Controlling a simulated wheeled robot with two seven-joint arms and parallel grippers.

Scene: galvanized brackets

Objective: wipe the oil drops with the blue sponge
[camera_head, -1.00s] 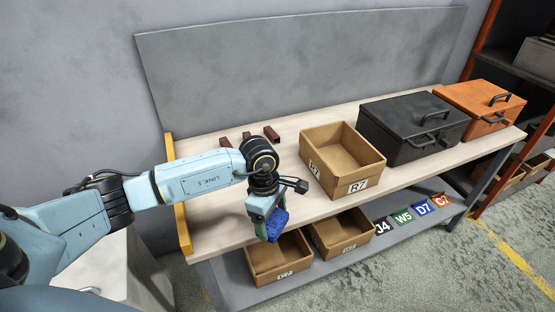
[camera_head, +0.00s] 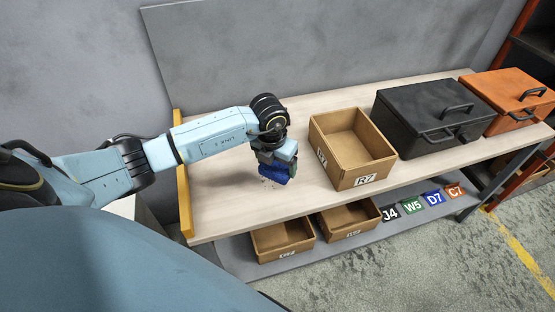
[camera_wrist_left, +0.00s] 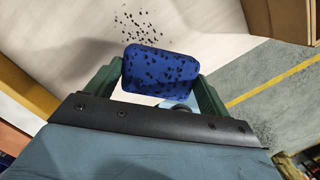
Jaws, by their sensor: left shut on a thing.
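The blue sponge (camera_head: 276,173) is held by my left gripper (camera_head: 272,166) over the bench top. In the left wrist view the sponge (camera_wrist_left: 160,70) sits between the two green fingers of the left gripper (camera_wrist_left: 160,82), its face covered with dark specks. The oil drops (camera_wrist_left: 137,28) show as a cluster of small dark spots on the pale bench top, just beyond the sponge. In the head view a few drops (camera_head: 264,181) show at the sponge's lower left edge; the sponge hides the rest. I cannot tell whether the sponge touches the surface. My right gripper is not in view.
An open cardboard box marked R7 (camera_head: 365,181) stands right of the gripper. A black case (camera_head: 403,131) and an orange case (camera_head: 497,88) stand farther right. A yellow strip (camera_head: 181,160) edges the bench's left end. Two boxes (camera_head: 268,254) (camera_head: 335,233) sit on the lower shelf.

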